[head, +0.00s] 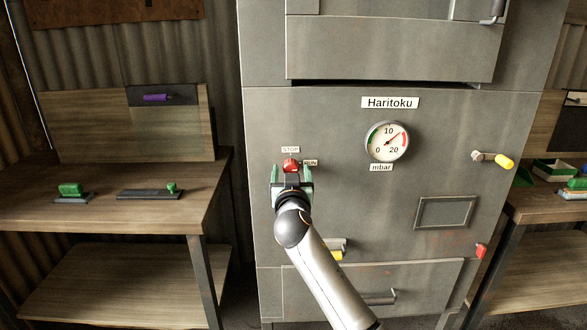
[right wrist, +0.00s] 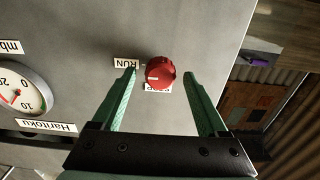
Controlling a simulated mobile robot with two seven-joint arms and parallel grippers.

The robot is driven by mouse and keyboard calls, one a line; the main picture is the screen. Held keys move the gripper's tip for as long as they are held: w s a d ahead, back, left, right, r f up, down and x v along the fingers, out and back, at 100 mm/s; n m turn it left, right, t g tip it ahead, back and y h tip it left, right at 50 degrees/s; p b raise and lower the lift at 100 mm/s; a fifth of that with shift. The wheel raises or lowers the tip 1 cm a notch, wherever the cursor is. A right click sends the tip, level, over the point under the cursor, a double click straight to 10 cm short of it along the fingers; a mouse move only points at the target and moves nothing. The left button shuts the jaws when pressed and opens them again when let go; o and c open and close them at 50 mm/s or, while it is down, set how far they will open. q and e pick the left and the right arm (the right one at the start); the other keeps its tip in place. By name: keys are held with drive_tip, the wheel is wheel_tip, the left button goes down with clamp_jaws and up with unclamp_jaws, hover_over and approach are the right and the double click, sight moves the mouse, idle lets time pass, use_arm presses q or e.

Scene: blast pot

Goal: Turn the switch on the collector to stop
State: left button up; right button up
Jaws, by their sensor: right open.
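The collector (head: 350,220) is a large grey metal cabinet. Its switch is a red round knob (head: 291,165), with a STOP label (head: 290,149) above and a RUN label (head: 310,162) to its right. In the right wrist view the labels are upside down; the red knob (right wrist: 160,73) has a white mark on its left side, towards RUN, and partly hides the STOP label. My right gripper (head: 291,174) is open, its green fingers on either side of the knob, with visible gaps. I cannot tell how deep the tips reach. My left gripper is not in view.
A gauge (head: 386,141) and a yellow-tipped handle (head: 492,160) are on the cabinet right of the switch. Another yellow-tipped handle (head: 337,252) is below, near my right arm. A wooden bench (head: 100,210) with green-handled tools stands left; another bench (head: 545,205) stands right.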

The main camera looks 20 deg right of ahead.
drive_tip(key=shift+w, duration=0.15)
clamp_jaws()
idle(0.7)
